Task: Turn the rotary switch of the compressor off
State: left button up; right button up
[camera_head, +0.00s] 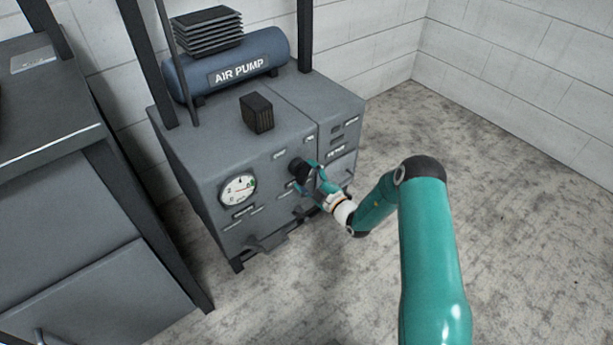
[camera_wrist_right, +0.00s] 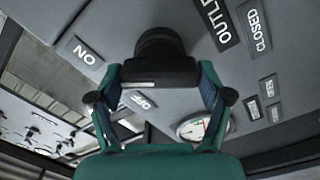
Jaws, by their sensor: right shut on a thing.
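The compressor (camera_head: 235,150) is a grey cabinet with a blue tank (camera_head: 228,64) marked AIR PUMP on top. Its black rotary switch (camera_head: 298,165) is on the front face, right of the round gauge (camera_head: 238,189). My right gripper (camera_head: 306,173) reaches it from the front right and is shut on the switch. In the right wrist view, the black switch (camera_wrist_right: 160,50) is between the gripper's two fingers (camera_wrist_right: 160,84). An ON label (camera_wrist_right: 87,55) is left of it and an OFF label (camera_wrist_right: 140,101) below it. I cannot tell which label the switch points to. My left gripper is not in view.
A black box (camera_head: 257,113) stands on the cabinet top. Dark posts rise beside the compressor. A grey workbench (camera_head: 60,120) is at the left. The concrete floor (camera_head: 500,200) at the right is clear up to the white block wall (camera_head: 530,60).

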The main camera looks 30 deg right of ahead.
jog(key=shift+a+f+n, duration=0.1)
jog(key=shift+n, duration=0.2)
jog(key=n, duration=0.6)
jog(key=shift+s+f+p, duration=0.1)
jog(key=shift+f+p, duration=0.05)
jog(key=shift+p, duration=0.2)
jog(key=n, duration=0.3)
jog(key=shift+a+f+n, duration=0.1)
jog(key=shift+n, duration=0.2)
jog(key=shift+f+n, duration=0.15)
jog(key=shift+n, duration=1.65)
jog(key=o, duration=0.9)
jog(key=shift+o, duration=1)
jog(key=shift+r, duration=0.2)
